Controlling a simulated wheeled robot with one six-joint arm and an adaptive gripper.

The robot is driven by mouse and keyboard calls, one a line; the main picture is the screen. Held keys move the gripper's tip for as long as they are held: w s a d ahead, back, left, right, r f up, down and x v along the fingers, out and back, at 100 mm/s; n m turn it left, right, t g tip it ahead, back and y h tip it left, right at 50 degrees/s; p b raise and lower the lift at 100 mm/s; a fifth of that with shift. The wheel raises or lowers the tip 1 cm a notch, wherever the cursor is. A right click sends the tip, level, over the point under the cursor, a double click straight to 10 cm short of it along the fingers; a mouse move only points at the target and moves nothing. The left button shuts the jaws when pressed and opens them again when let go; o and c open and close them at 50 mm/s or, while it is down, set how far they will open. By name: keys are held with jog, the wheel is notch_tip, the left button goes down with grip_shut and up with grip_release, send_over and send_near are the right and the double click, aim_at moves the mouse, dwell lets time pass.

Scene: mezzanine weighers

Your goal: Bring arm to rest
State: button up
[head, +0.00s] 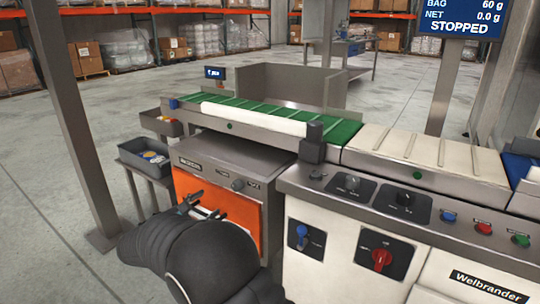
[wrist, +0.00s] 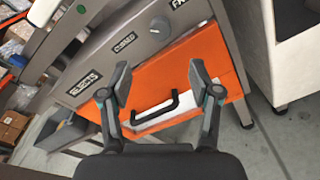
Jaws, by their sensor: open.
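My gripper (wrist: 158,95) is open and empty in the wrist view, its two fingers apart on either side of the black handle (wrist: 155,107) of an orange drawer front (wrist: 190,62). I cannot tell how close the fingers are to the handle. In the head view my dark arm (head: 200,255) reaches up from the bottom, and the gripper (head: 190,204) shows small in front of the orange front (head: 240,222). The arm hides part of that front. A grey panel above it carries a knob (wrist: 160,25) and the label REJECTS.
A green belt (head: 250,108) and a cream belt (head: 430,147) run above the cabinets. Grey bins (head: 146,158) stand left of the orange front, near a metal post (head: 78,120). A control panel (head: 385,200) stands at right. The screen (head: 447,18) reads STOPPED. Open floor lies at left.

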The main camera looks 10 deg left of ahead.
jog(key=s+d+f+m+g, duration=0.2)
jog(key=s+d+f+g, duration=0.15)
jog(key=f, duration=0.55)
jog(key=s+d+m+g, duration=0.4)
jog(key=s+d+g, duration=0.1)
jog(key=d, duration=0.5)
jog(key=s+d+r+m+y, duration=0.2)
jog(key=s+d+r+m, duration=0.3)
jog(key=d, duration=0.6)
jog(key=s+d+r+m+g+y, duration=0.1)
jog(key=s+d+r+m+y, duration=0.1)
jog(key=s+d+r+m, duration=0.3)
jog(key=s+d+r+m+y, duration=0.2)
jog(key=s+d+r+m, duration=0.3)
jog(key=d, duration=1.3)
jog(key=s+m, duration=0.3)
jog(key=s, duration=0.2)
jog(key=shift+s+r+m+g+y, duration=0.2)
jog(key=shift+s+m+g+y, duration=0.15)
jog(key=shift+s+m+y, duration=0.05)
